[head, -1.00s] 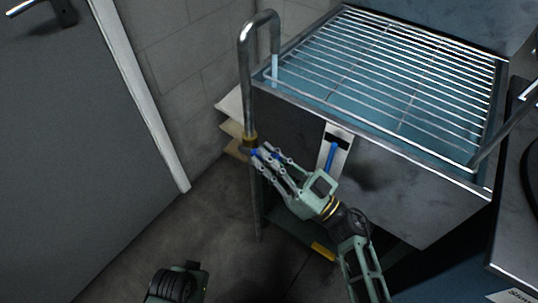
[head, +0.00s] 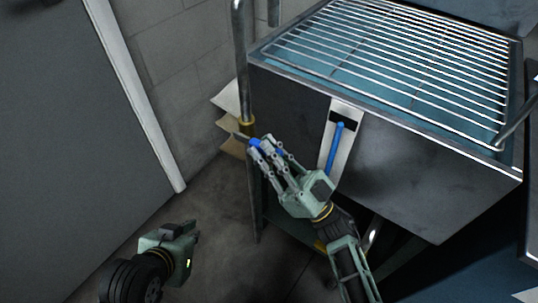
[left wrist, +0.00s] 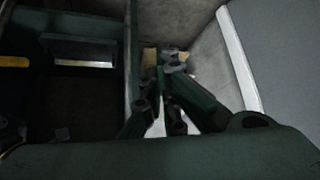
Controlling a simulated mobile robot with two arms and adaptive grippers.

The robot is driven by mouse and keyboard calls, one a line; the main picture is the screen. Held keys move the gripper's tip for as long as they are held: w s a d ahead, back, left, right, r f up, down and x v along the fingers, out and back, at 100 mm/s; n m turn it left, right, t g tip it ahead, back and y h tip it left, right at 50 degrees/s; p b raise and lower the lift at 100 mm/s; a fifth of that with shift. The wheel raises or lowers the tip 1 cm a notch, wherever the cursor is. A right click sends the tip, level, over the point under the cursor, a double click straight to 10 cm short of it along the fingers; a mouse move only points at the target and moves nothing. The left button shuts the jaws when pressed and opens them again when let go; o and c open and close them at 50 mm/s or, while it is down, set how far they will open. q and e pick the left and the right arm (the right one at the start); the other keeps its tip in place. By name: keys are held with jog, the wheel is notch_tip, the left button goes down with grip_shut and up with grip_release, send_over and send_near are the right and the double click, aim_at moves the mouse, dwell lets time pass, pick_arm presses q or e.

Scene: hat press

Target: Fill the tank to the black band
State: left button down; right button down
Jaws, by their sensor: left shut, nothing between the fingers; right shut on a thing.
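The steel tank (head: 405,165) stands at the right, with blue water (head: 345,50) under its wire rack. A pale gauge strip (head: 330,160) on its front has a black band (head: 349,118). The blue column (head: 336,142) in the gauge reaches up to the band. A pipe (head: 240,65) with a brass collar rises at the tank's left, and its spout (head: 274,12) hangs over the tank's corner. My right gripper (head: 264,150) is shut on the blue tap handle (head: 254,143) beside the pipe. My left gripper (head: 194,232) is shut and empty, low and left of the tank.
A wire rack (head: 400,55) covers the tank top. A grey door (head: 60,150) stands at the left. Cardboard pieces (head: 229,98) lie behind the pipe. The floor (head: 205,205) between door and tank is clear.

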jog(key=shift+f+y+b, duration=0.3)
jog(key=shift+f+b, duration=0.15)
jog(key=shift+b, duration=0.25)
jog(key=shift+f+t+b, duration=0.15)
jog(key=shift+t+b, duration=0.15)
jog(key=shift+b, duration=0.35)
pick_arm(q)
jog(key=w+d+r+t+h, duration=0.2)
jog(key=w+d+r+t, duration=0.2)
jog(key=w+r+t, duration=0.4)
notch_tip(320, 180, up, 5)
jog(key=shift+w+f+h, duration=0.2)
jog(key=shift+w+h, duration=0.1)
jog(key=shift+w, duration=0.35)
pick_arm(e)
jog(key=c, duration=1.7)
grip_release()
pick_arm(q)
jog(key=shift+d, duration=0.1)
